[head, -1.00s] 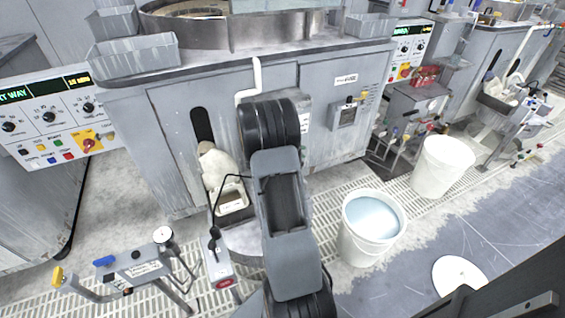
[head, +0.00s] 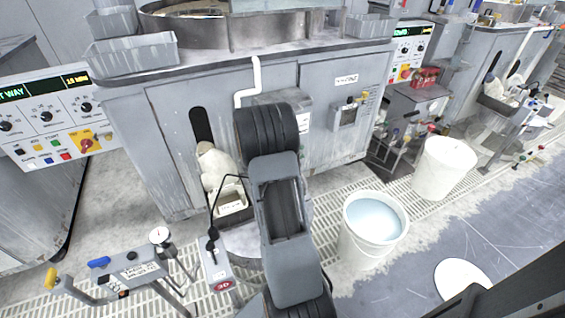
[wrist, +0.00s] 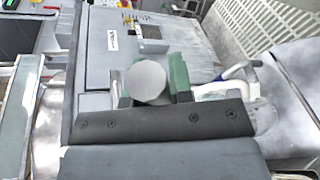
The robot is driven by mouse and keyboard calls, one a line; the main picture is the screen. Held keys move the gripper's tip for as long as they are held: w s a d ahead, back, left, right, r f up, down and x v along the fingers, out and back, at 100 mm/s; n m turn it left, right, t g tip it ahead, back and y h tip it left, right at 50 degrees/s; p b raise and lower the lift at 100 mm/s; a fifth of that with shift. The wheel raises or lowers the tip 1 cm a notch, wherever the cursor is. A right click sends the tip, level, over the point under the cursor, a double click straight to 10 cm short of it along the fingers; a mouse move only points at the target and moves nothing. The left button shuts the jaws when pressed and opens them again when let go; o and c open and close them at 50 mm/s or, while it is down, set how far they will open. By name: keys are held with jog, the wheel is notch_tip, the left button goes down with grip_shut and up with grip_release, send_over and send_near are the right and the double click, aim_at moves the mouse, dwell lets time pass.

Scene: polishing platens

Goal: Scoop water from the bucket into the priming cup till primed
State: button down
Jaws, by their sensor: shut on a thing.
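The white bucket (head: 358,240) of pale blue water stands on the floor right of my arm in the head view. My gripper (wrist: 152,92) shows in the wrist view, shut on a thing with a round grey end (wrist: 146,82). A green piece (wrist: 178,74) sits right beside that end; I cannot tell whether it is part of the held thing. The rest of the held thing is hidden. In the head view my arm hides the gripper. I cannot pick out the priming cup with certainty in either view.
A second white bucket (head: 443,168) stands farther right, and a white round lid (head: 462,274) lies on the floor. A grey machine cabinet (head: 180,120) stands behind my arm. A stand with a gauge and blue and yellow handles (head: 130,268) is at lower left.

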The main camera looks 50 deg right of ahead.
jog(key=shift+w+a+f+g+h+b, duration=0.15)
jog(key=shift+a+h+b, duration=0.4)
jog(key=shift+b, duration=0.85)
jog(key=shift+w+a+g+h+b, duration=0.1)
jog(key=shift+a+g+h+b, duration=0.2)
jog(key=shift+h+b, duration=0.8)
jog(key=shift+w+a+f+g+h+b, duration=0.15)
jog(key=shift+a+h+b, duration=0.4)
jog(key=shift+b, duration=1.05)
jog(key=shift+a+f+g+h+b, duration=0.15)
jog(key=shift+a+h+b, duration=0.35)
jog(key=shift+b, duration=1.05)
dwell(0.4)
jog(key=shift+d+r, duration=0.1)
